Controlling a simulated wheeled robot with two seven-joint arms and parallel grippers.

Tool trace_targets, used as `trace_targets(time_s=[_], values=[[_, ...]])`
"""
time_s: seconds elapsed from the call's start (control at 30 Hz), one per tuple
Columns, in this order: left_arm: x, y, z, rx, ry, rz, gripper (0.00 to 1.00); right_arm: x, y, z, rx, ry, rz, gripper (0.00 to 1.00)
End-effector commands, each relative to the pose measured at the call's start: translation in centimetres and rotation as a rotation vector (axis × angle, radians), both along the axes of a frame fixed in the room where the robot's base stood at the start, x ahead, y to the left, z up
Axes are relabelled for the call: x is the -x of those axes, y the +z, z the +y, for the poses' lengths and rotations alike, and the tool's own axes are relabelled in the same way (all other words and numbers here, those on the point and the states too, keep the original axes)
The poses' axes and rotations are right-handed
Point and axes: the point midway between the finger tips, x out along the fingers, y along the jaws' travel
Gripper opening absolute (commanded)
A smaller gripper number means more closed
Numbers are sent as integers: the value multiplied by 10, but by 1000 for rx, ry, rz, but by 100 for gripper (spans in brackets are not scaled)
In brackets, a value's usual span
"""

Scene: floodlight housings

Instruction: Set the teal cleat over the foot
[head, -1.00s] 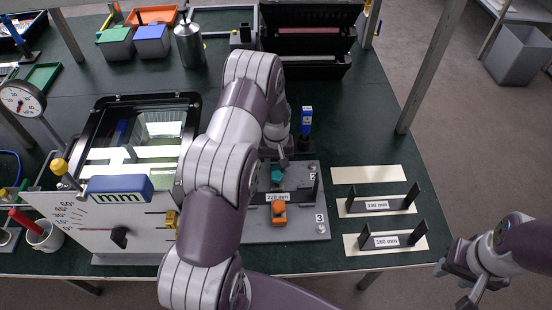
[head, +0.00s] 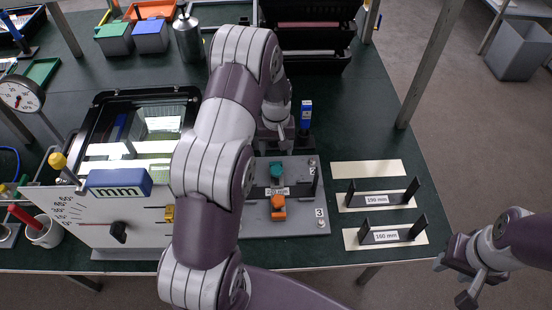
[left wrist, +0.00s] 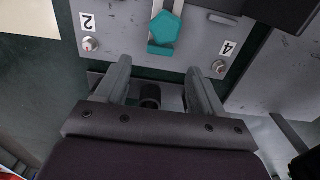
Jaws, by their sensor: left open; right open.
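The teal cleat (head: 277,173) sits on the grey plate (head: 300,222), against the dark bracket labelled 220 mm (head: 299,190). It partly covers the label in the head view, and the bracket's foot under it is hidden. The teal cleat also shows at the top of the left wrist view (left wrist: 165,28). An orange cleat (head: 278,208) sits on the bracket's near side. My left gripper (head: 282,137) is behind the plate, apart from the teal cleat. Its two fingers are spread and empty in the left wrist view (left wrist: 160,75). My right gripper (head: 462,283) is open and empty, off the table's right side.
Two more brackets, labelled 190 mm (head: 376,199) and 160 mm (head: 387,237), stand on pale strips at the right. A blue-topped tool (head: 305,117) stands behind the plate. A large gauge housing (head: 110,215) stands at the left, partly behind my left arm.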

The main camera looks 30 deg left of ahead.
Motion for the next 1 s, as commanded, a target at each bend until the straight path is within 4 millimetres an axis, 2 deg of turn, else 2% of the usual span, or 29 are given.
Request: trace_targets(time_s=[0.1, 0.2, 0.33, 0.87, 0.93, 1.0], values=[[0, 29, 0, -1, 0, -3, 68, 0, -4, 0, 0, 0, 0, 43], [0, 48, 0, -1, 0, -1, 68, 0, -5, 0, 0, 0, 0, 43], [0, 60, 0, 0, 0, 0, 68, 0, -6, 0, 0, 0, 0, 43], [-1, 63, 0, -1, -15, -4, 68, 0, -6, 0, 0, 0, 0, 43], [11, 52, -3, 1, -75, 3, 68, 0, -6, 0, 0, 0, 0, 43], [39, 53, -15, 5, -150, 12, 68, 0, -5, 0, 0, 0, 0, 43]])
